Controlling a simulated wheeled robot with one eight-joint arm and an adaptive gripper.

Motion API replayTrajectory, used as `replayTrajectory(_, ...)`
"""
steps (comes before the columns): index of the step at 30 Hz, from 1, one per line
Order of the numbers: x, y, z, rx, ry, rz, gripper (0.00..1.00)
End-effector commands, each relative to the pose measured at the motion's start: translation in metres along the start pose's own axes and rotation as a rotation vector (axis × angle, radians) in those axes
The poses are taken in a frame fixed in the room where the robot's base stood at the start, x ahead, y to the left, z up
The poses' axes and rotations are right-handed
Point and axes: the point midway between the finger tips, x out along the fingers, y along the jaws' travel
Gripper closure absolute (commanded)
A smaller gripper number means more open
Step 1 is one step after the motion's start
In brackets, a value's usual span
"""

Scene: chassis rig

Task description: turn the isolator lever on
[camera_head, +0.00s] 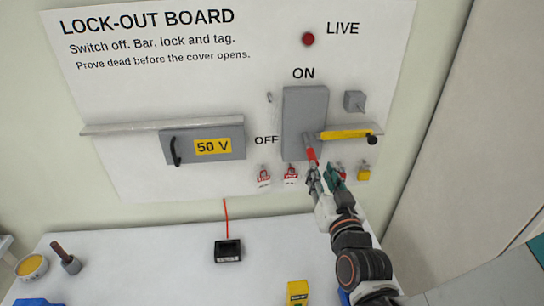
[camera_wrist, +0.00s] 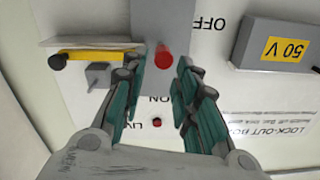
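The grey isolator box (camera_head: 304,100) is on the lock-out board, with "ON" above it and "OFF" at its lower left. Its lever has a red grip (camera_head: 311,155), which sits low on the box front and points down and outward in the head view. My gripper (camera_head: 325,178) is just below the grip. In the upside-down wrist view, the red grip (camera_wrist: 163,57) shows nearly end-on between the teal fingertips of my gripper (camera_wrist: 163,72). The fingers are open, with gaps visible on both sides. Whether the grip is fully between them in depth is unclear.
A yellow bar (camera_head: 345,134) with a black knob sticks out right of the box, below a small grey switch box (camera_head: 354,100). The 50 V cover (camera_head: 190,148) is left. Red tags (camera_head: 263,177) hang below. A dark red lamp (camera_head: 308,39) is marked "LIVE".

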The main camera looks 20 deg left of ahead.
Motion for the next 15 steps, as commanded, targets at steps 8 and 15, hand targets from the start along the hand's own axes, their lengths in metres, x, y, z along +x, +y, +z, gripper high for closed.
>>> replayTrajectory(8,0.055,-0.006,0.001,0.002,-0.002,-0.01,0.72)
replayTrajectory(15,0.096,-0.005,0.001,0.002,-0.002,-0.008,0.72)
